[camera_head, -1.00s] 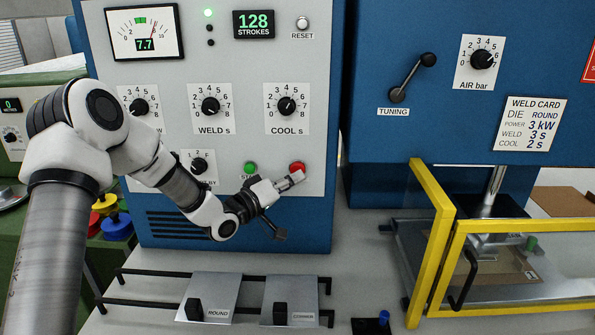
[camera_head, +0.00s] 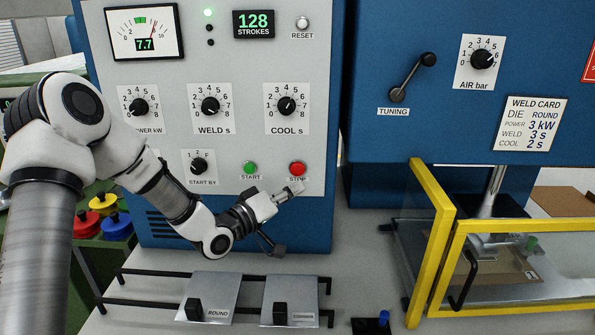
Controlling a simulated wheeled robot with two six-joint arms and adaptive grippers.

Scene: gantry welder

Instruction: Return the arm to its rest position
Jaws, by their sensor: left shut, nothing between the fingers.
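My left arm comes in from the left across the front of the grey control panel (camera_head: 330,60). My left gripper (camera_head: 292,216) is shut and empty, in front of the panel's lower right part. Its tip shows a little below the red STOP button (camera_head: 297,168). The green START button (camera_head: 250,168) is to the left and is clear of the gripper. I cannot tell how far the gripper is from the panel face. My right gripper is not in view.
Two plates marked ROUND (camera_head: 214,290) and CORNER (camera_head: 291,292) lie on a black rack below the arm. A yellow-framed guard (camera_head: 433,240) stands at the right. Several coloured pots, including a blue one (camera_head: 117,227), stand at the left.

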